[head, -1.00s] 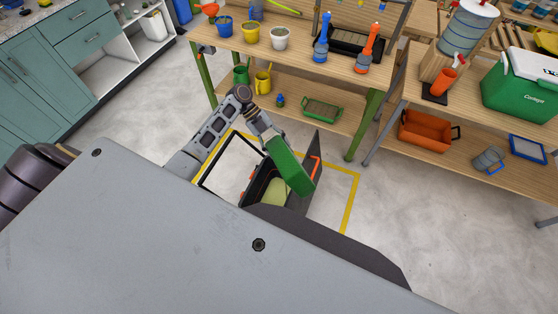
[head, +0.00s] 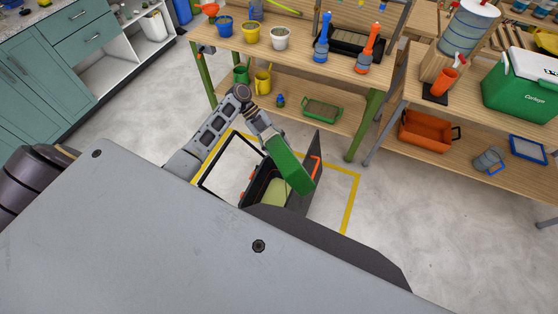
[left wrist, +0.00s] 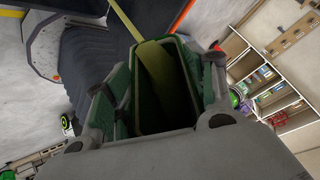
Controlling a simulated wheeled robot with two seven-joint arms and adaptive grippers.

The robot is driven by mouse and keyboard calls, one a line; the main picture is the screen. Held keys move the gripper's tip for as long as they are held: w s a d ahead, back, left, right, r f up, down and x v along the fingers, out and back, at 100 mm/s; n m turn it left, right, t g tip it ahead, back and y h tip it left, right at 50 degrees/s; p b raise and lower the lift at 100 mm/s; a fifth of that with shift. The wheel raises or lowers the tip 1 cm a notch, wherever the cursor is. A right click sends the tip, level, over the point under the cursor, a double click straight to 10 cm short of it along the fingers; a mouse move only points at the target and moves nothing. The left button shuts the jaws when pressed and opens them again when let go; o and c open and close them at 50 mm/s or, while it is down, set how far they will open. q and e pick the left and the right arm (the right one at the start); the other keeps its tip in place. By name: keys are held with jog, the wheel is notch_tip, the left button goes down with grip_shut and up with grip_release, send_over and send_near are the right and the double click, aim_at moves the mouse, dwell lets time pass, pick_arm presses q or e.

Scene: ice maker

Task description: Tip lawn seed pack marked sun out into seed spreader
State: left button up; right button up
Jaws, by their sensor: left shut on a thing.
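The green seed pack (head: 291,168) is tilted steeply, mouth down, above the dark seed spreader (head: 260,189). Its marking cannot be read. My left gripper (head: 272,142) is shut on the pack's upper end, and its fingers also show around the pack (left wrist: 160,95) in the left wrist view. There a yellow-green band (left wrist: 150,52) of seed runs out of the open pack towards the dark spreader. In the head view yellow-green seed (head: 277,192) shows at the spreader's opening. The pack hides part of the spreader. My right gripper is not in view.
The spreader stands on the floor inside a yellow taped outline (head: 352,202). A wooden bench (head: 300,62) with pots and watering cans stands behind it. Another bench to the right holds a green cooler (head: 520,88). The floor right of the outline is clear.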

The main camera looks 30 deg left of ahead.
pick_arm(q)
jog(key=shift+w+a+f+g+h+b, duration=0.2)
jog(key=shift+a+g+h+b, duration=0.15)
jog(key=shift+b, duration=0.5)
jog(key=shift+w+a+f+g+h+b, duration=0.1)
jog(key=shift+w+g+h+b, duration=0.25)
jog(key=shift+b, duration=0.5)
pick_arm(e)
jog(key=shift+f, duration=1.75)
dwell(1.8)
pick_arm(q)
jog(key=shift+a+f+n+h+b, duration=0.15)
jog(key=shift+n+h+b, duration=0.3)
jog(key=shift+b, duration=0.45)
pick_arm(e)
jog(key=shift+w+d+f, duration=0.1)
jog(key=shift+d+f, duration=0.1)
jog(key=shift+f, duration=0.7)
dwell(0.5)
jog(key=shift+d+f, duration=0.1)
pick_arm(q)
jog(key=shift+w+a+g+b, duration=0.1)
jog(key=shift+g+b, duration=0.2)
jog(key=shift+b, duration=0.05)
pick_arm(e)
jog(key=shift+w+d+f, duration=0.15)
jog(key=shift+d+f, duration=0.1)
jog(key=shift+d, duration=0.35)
